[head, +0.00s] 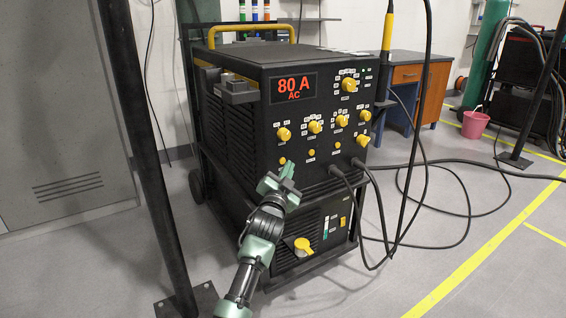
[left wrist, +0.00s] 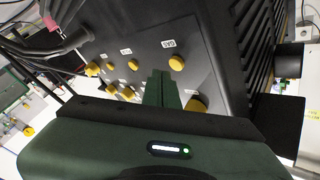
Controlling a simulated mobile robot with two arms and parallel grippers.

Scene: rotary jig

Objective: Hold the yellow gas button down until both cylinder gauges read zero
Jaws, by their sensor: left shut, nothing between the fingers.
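A black welding machine (head: 245,125) with a red "80 A AC" display (head: 293,87) stands before me. Its front has several yellow knobs and a row of small yellow buttons: a left one (head: 282,161), a middle one (head: 311,152) and a right one (head: 337,145). No gauges are readable. My right gripper is out of view.
A dark post (head: 150,150) stands left of the machine. Cables (head: 372,210) hang from its front and lie on the floor at right. A green cylinder (head: 484,62), a pink bucket (head: 474,125) and a desk (head: 407,75) stand behind at right.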

